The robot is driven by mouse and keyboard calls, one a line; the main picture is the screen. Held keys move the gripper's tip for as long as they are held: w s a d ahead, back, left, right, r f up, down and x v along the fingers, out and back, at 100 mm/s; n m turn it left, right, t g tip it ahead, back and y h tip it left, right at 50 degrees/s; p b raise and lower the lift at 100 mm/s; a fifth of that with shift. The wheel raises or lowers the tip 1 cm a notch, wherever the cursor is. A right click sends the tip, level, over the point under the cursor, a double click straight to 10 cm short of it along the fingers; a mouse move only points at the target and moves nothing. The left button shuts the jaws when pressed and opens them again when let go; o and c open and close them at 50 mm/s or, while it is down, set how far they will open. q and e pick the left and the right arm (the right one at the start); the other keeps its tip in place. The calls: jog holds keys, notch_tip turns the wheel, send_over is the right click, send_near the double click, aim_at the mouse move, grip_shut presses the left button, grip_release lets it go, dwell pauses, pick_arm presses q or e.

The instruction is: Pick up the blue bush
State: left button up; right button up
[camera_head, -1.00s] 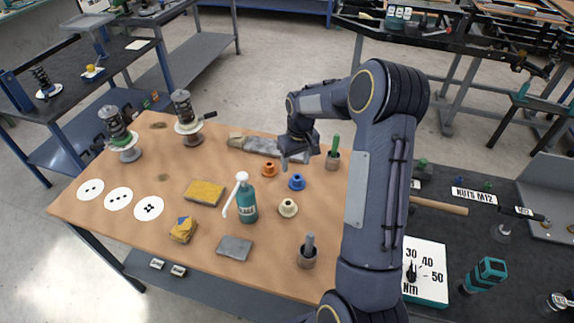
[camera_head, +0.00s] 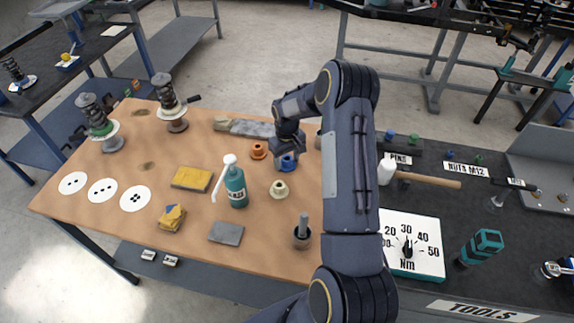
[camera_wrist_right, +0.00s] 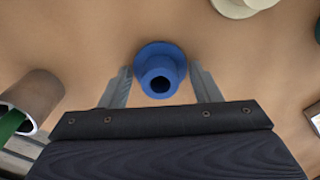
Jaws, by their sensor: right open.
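The blue bush (camera_head: 288,162) stands on the wooden table top; it is a flanged ring with a dark hole, clear in the right wrist view (camera_wrist_right: 160,72). My right gripper (camera_head: 287,153) is at the bush from above, partly covering it in the head view. In the right wrist view my right gripper (camera_wrist_right: 162,84) is open, with one finger on each side of the bush and gaps between. My left gripper does not show.
An orange bush (camera_head: 258,150) and a cream bush (camera_head: 279,190) stand close by. A teal bottle (camera_head: 236,187) is left of the cream one. A dark pot (camera_head: 302,237) stands nearer the front edge.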

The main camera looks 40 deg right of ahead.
jog(key=shift+r, duration=0.1)
jog(key=c, duration=0.6)
